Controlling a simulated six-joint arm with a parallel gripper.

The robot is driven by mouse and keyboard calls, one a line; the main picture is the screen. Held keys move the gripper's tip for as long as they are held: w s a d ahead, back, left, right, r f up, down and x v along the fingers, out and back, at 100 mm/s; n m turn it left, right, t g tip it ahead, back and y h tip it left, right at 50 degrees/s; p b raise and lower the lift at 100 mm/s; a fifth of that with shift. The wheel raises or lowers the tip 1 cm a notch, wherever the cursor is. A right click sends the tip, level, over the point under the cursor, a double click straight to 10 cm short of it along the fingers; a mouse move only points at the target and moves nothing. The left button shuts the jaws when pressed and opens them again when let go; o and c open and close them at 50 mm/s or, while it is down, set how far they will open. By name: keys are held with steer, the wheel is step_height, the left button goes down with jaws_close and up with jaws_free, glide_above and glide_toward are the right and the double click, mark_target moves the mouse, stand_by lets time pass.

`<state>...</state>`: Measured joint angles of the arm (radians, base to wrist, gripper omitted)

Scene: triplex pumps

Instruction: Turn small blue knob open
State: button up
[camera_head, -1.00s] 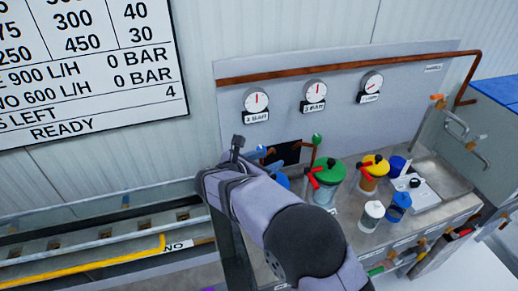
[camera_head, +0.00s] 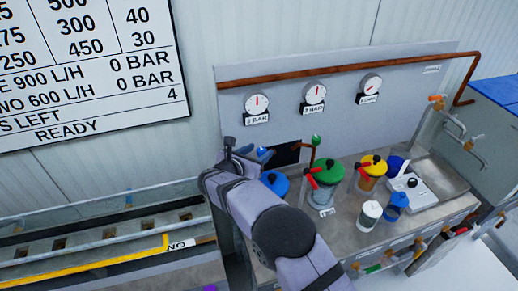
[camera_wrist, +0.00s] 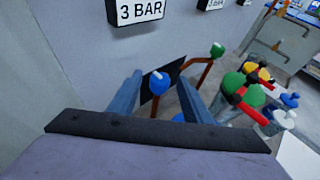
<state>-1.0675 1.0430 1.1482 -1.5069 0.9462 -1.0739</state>
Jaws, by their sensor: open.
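The small blue knob (camera_wrist: 158,82) stands on a thin copper pipe near the wall panel, and in the head view it shows as a blue spot (camera_head: 264,153) just right of my gripper's end. In the wrist view my gripper (camera_wrist: 160,92) is open, with one finger to the left of the knob and one to the right. Gaps show on both sides of the knob. Whether the knob lies at the depth of the fingertips I cannot tell. My gripper holds nothing.
A small green knob (camera_wrist: 217,49) stands on a copper pipe to the right. A blue-lidded pot (camera_head: 274,183), a green-lidded pot (camera_head: 327,172) and a yellow-lidded pot (camera_head: 373,166) stand on the bench. Gauges hang on the panel (camera_head: 400,75) behind.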

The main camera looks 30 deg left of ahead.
steer(key=shift+w+f, duration=0.2)
steer(key=shift+w, duration=0.25)
steer(key=c, duration=1.1)
steer(key=shift+o, duration=0.2)
steer(key=shift+a+r+m+h+b, duration=0.15)
steer(key=shift+m+h+b, duration=0.3)
steer(key=shift+m+h, duration=0.35)
steer(key=o, duration=1.1)
steer(key=shift+c, duration=0.2)
steer(key=shift+s, duration=0.15)
